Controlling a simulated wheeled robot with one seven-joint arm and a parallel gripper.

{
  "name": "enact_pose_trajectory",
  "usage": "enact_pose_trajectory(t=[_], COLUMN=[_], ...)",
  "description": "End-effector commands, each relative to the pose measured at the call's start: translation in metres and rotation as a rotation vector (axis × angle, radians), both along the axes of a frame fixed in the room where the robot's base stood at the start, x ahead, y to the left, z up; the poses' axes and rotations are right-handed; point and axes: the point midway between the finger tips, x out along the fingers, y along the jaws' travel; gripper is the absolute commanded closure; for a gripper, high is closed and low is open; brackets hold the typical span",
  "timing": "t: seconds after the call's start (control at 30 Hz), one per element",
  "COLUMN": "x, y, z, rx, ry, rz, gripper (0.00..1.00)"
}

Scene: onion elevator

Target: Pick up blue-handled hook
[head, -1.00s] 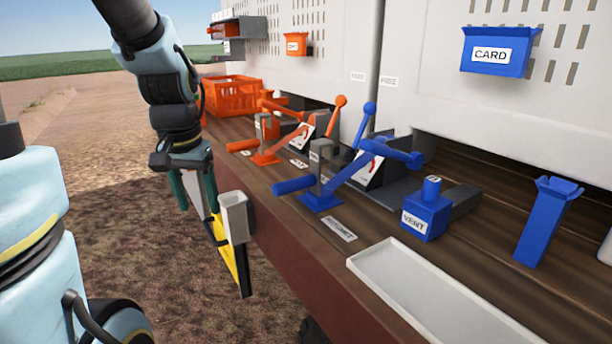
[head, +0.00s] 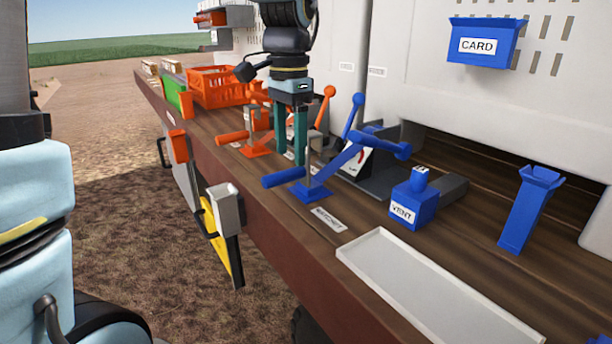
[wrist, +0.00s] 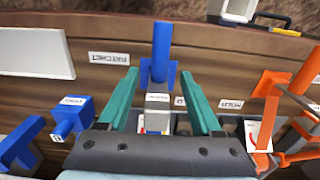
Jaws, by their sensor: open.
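A blue-handled piece with a thick blue bar (head: 284,178), a grey upright block (head: 315,146) and a blue base (head: 310,192) stands on the bench by the RATCHET label. In the wrist view its blue bar (wrist: 160,70) points away from the palm, and its grey block (wrist: 157,101) shows between my fingers. My gripper (head: 291,162) points down over the bench, open, just behind the bar in the head view. In the wrist view my gripper (wrist: 160,72) has its fingers either side of the piece, with gaps. I see no contact. No separate hook shape is clear.
A similar orange piece (head: 257,150) stands close at left, with an orange crate (head: 225,87) beyond. A blue lever (head: 353,117) is right of my gripper. The blue VENT block (head: 407,211) and white tray (head: 430,290) are farther right. A grey-and-yellow item (head: 225,235) hangs off the front edge.

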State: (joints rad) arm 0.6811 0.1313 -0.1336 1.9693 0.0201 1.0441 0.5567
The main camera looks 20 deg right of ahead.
Motion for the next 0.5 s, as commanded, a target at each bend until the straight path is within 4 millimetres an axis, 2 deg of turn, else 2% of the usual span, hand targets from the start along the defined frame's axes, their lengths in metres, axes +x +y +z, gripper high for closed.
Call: enact_pose_trajectory(t=[0.27, 0.5], x=[-0.001, -0.003], y=[0.003, 0.006], z=[-0.022, -0.056], rx=[0.002, 0.001], ry=[0.001, 0.001], rz=[0.002, 0.001], gripper=[0.34, 0.34])
